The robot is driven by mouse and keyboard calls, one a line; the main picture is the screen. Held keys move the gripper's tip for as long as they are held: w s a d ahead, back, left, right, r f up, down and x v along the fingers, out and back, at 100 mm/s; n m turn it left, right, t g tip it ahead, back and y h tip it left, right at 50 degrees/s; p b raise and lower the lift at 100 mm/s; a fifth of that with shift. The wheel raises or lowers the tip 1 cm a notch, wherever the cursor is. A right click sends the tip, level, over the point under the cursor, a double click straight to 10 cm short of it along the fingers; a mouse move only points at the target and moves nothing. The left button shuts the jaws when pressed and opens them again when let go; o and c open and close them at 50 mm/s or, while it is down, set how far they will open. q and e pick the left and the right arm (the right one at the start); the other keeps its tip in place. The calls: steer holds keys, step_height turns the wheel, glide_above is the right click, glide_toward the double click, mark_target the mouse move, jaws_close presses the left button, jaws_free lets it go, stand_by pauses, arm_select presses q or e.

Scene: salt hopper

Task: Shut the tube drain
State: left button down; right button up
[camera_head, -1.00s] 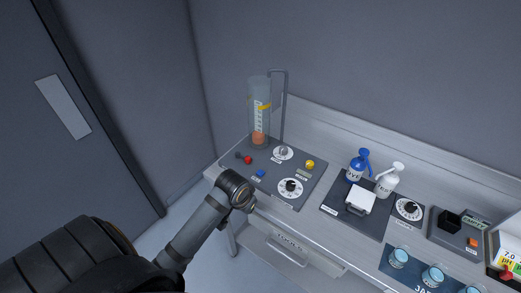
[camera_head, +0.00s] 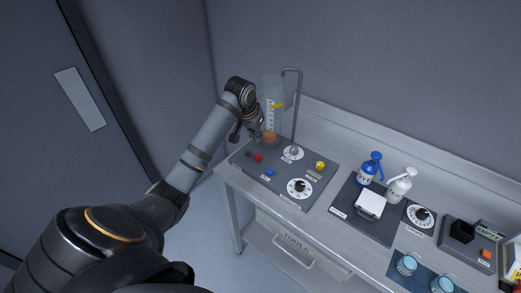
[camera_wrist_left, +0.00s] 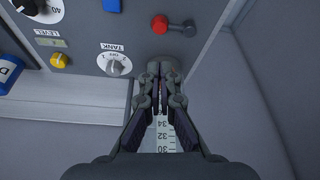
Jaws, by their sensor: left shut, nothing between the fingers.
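The clear tube (camera_head: 270,92) with a printed scale and orange at its bottom stands at the back left of the grey panel. A red knob (camera_head: 258,158) with a dark part beside it sits on the panel in front of the tube. In the left wrist view the red knob (camera_wrist_left: 160,25) is the end of a short dark lever. I cannot tell which part is the drain. My left gripper (camera_head: 257,133) is shut and empty, close to the tube's lower part. In the left wrist view its fingertips (camera_wrist_left: 165,72) overlap the tube's scale, apart from the red knob.
The panel has a TANK dial (camera_wrist_left: 114,64), a yellow knob (camera_head: 320,166), a blue button (camera_head: 270,172) and a larger dial (camera_head: 299,187). A bent metal pipe (camera_head: 297,105) rises beside the tube. Blue (camera_head: 369,168) and white bottles (camera_head: 400,186) stand further right.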

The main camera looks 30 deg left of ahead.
mark_target(254, 156)
arm_select(q)
steer(key=p+x, duration=0.2)
steer(key=x, duration=0.8)
steer(key=shift+f, duration=0.1)
